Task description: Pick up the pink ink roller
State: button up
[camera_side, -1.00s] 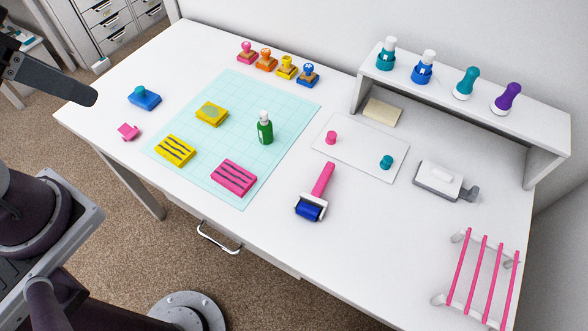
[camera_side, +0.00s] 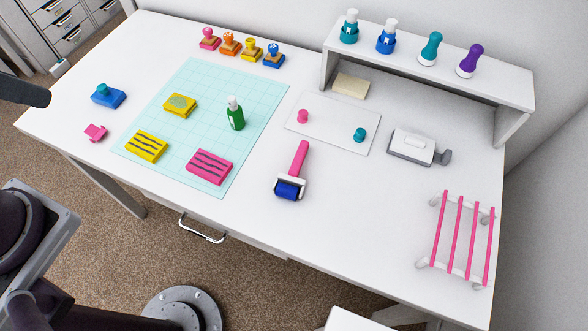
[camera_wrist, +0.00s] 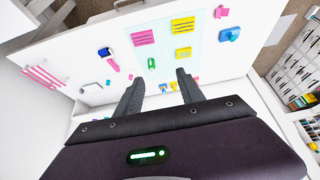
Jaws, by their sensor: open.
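The ink roller (camera_side: 291,172) has a pink handle and a blue roller in a white frame. It lies on the white table in the side view, right of the pink striped block, with its blue end toward the front edge. In the wrist view the roller (camera_wrist: 109,58) lies beyond my gripper, up and to the left. My gripper (camera_wrist: 158,78) shows in the wrist view with its two dark fingers apart and nothing between them. It is apart from the roller. The gripper's fingers are not visible in the side view.
A cutting mat (camera_side: 228,83) holds striped blocks and a green bottle (camera_side: 235,114). A white sheet with two small knobs (camera_side: 333,125) lies behind the roller. A pink-barred rack (camera_side: 460,240) stands at right, and a raised shelf (camera_side: 430,75) at the back. The table around the roller is clear.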

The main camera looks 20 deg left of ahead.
jog(key=w+d+m+g, duration=0.2)
jog(key=w+d+m, duration=0.2)
jog(key=w+m, duration=0.75)
jog(key=m+g, duration=0.4)
jog(key=m, duration=1.9)
send_over(297, 163)
jog(key=f, duration=2.9)
jog(key=shift+w+a, duration=0.2)
jog(key=shift+a, duration=0.1)
jog(key=shift+m, duration=0.35)
jog(key=f, duration=0.7)
jog(key=shift+s+d+f, duration=0.2)
jog(key=shift+d, duration=0.05)
grip_shut()
